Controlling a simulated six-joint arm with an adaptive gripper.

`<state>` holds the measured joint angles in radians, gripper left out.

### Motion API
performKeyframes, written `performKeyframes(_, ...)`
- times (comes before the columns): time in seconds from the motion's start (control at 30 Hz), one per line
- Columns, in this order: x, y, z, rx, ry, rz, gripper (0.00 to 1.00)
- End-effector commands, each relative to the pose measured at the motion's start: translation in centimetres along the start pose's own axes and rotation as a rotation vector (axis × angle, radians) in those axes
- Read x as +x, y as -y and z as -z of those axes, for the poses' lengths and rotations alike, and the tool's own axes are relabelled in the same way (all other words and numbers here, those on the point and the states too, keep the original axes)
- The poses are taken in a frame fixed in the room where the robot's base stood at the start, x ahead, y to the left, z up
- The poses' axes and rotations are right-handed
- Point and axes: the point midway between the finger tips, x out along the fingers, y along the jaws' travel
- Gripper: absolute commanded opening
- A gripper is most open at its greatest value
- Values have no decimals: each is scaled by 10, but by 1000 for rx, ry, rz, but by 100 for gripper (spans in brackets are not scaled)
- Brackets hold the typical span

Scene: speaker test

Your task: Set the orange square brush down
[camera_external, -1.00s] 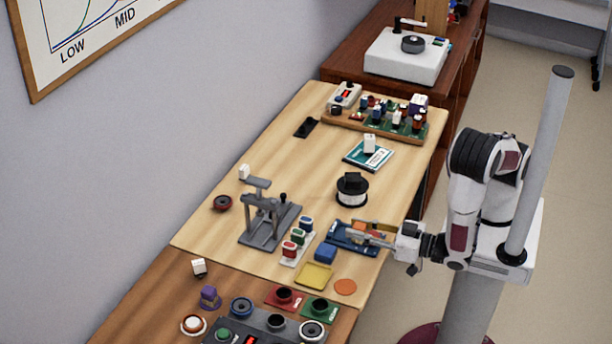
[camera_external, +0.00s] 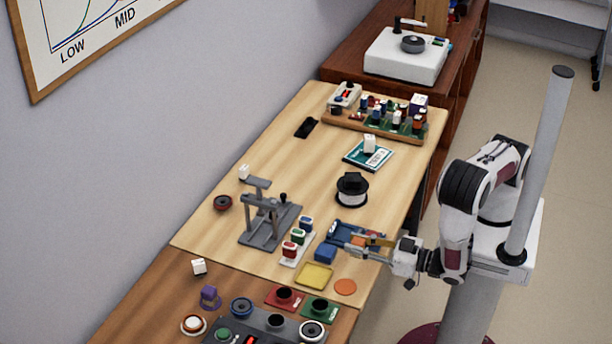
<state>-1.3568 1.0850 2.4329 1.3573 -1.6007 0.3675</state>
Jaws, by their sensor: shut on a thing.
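My gripper (camera_external: 360,246) reaches in from the right, low over the front right part of the light wood table. It is shut on the orange square brush (camera_external: 379,241), of which only a small orange part shows between and behind the fingers. A blue tray (camera_external: 341,231) lies just behind the fingers, partly covered by them. I cannot tell whether the brush touches the tray or the table.
A blue block (camera_external: 326,252) sits left of my gripper. A yellow square tray (camera_external: 314,276) and a flat orange disc (camera_external: 345,287) lie in front. A rack of small coloured pieces (camera_external: 297,243) and a grey stand (camera_external: 268,222) are further left. A black-and-white spool (camera_external: 351,190) stands behind.

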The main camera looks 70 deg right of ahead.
Motion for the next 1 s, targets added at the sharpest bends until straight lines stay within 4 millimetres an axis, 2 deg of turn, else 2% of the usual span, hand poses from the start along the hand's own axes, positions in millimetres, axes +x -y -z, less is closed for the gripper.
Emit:
performKeyframes(0.57,0,0,-7,0,0,0,1)
performKeyframes(1.0,2,0,-40,0,0,0,1)
